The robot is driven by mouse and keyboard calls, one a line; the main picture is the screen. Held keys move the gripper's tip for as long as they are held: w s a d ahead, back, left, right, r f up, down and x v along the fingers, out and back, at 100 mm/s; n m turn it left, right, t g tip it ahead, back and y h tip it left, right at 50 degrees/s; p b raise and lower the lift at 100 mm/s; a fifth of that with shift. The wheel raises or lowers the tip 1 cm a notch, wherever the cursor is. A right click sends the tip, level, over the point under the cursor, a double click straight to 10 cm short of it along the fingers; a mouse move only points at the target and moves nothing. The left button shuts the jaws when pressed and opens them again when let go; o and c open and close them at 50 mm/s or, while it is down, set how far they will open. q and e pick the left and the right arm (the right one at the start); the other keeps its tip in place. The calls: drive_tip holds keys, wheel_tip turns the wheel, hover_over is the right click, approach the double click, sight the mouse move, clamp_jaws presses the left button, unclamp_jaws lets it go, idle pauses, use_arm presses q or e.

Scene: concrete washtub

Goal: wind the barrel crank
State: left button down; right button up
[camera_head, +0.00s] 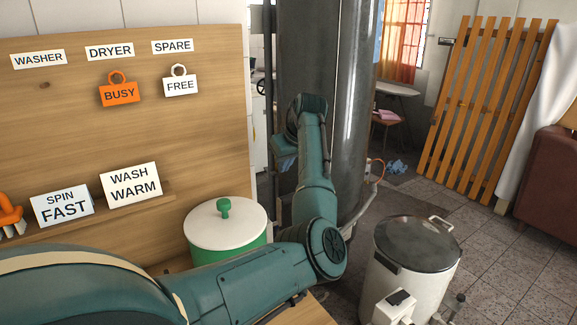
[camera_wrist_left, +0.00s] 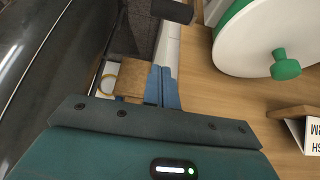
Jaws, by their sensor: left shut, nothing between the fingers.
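No barrel crank is clearly recognisable. A white barrel-shaped drum (camera_head: 388,280) with a dark grey lid (camera_head: 415,240) stands on the floor at the lower right of the head view. A light handle (camera_head: 440,224) shows at its rim, and a small grey knob-like part (camera_head: 456,302) shows low beside it; I cannot tell if either is the crank. My left gripper (camera_head: 284,166) points away from me beside the tall dark cylinder (camera_head: 325,70). In the left wrist view its blue fingers (camera_wrist_left: 162,87) are together and empty. My right gripper is not in view.
A slatted wooden panel (camera_head: 470,105) leans at the right. Tiled floor (camera_head: 500,245) is open there.

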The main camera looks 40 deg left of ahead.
sight(290, 195)
use_arm(q)
wheel_tip(290, 195, down, 7)
drive_tip(key=p, duration=0.1)
drive_tip(key=shift+d, duration=0.15)
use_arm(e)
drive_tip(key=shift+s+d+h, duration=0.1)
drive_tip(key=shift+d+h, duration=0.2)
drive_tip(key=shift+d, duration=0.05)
